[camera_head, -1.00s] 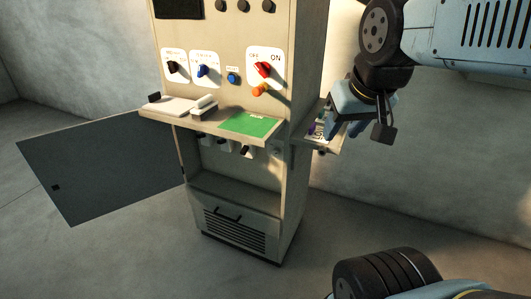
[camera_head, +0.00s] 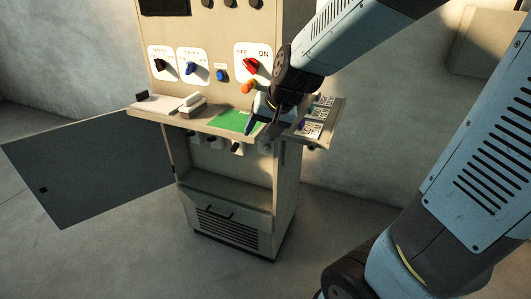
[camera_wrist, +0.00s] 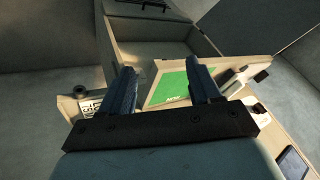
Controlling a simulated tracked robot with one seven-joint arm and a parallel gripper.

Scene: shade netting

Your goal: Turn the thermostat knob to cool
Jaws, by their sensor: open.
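The control cabinet (camera_head: 215,60) stands in the middle of the head view. Its panel has a black knob (camera_head: 160,66) on a white plate at the left, a blue knob (camera_head: 190,69) on a second white plate, and a red knob (camera_head: 250,66) on an OFF/ON plate. I cannot read which knob is the thermostat. My gripper (camera_head: 264,118) is open and empty above the right part of the shelf, below and right of the red knob. In the wrist view its fingers (camera_wrist: 162,92) point down past the green mat (camera_wrist: 172,88).
The shelf holds a green mat (camera_head: 236,121) and white blocks (camera_head: 191,106). A side tray (camera_head: 318,121) with printed cards juts out right. A blue button (camera_head: 221,75) and an orange button (camera_head: 248,87) sit on the panel. The grey door (camera_head: 90,168) hangs open at left.

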